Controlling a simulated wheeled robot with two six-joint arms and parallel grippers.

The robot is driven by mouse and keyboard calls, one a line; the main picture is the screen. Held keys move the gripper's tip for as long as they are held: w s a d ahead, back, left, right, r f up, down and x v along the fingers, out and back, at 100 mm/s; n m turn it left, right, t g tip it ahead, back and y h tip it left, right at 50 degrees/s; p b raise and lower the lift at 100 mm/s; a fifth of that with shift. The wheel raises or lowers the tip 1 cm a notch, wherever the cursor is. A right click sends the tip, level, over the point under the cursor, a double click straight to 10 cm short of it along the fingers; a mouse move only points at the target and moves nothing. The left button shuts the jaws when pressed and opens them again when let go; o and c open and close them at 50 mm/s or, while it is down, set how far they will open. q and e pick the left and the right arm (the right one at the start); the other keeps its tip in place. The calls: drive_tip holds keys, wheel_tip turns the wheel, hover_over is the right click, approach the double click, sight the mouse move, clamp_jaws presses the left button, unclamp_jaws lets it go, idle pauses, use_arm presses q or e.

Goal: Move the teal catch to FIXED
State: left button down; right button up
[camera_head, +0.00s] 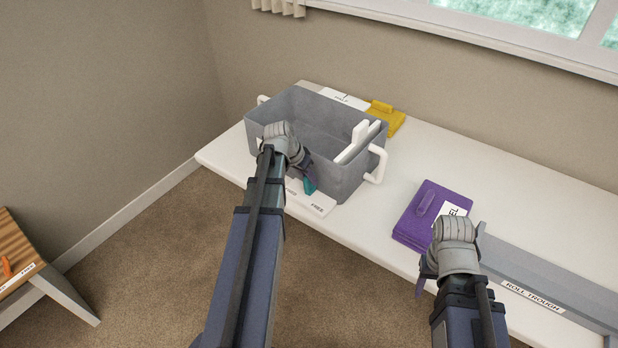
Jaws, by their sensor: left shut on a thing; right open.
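The teal catch (309,187) shows as a small piece at the front of the grey bin (270,148), mostly hidden by my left gripper. My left gripper (307,180) is shut on it, against the bin's front side. A white label reading FREE (317,207) lies on the table in front of the bin, just right of the catch. No FIXED label is readable from here. My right gripper (424,280) is open and empty at the table's front edge, in front of a purple block.
White handles stick out from the bin. A wooden stand (15,245) with an orange lever is at far left.

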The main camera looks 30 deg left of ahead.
use_arm(q)
drive_tip(key=shift+a, duration=0.1)
idle(0.7)
drive_tip(key=shift+w+a+f+h, duration=0.1)
drive_tip(key=shift+a+f+h, duration=0.1)
drive_tip(key=shift+a+h, duration=0.1)
drive_tip(key=shift+w+a+f+n+h+b, duration=0.15)
drive_tip(key=shift+a+h+b, duration=0.1)
drive_tip(key=shift+h+b, duration=0.3)
drive_tip(key=shift+a+f+n+h+b, duration=0.15)
drive_tip(key=shift+a+h+b, duration=0.1)
drive_tip(key=shift+h+b, duration=0.25)
drive_tip(key=shift+a+h+b, duration=0.1)
drive_tip(key=shift+h+b, duration=0.25)
drive_tip(key=shift+b, duration=0.05)
drive_tip(key=shift+r+h, duration=0.1)
drive_tip(key=shift+h, duration=0.2)
drive_tip(key=c, duration=0.8)
unclamp_jaws()
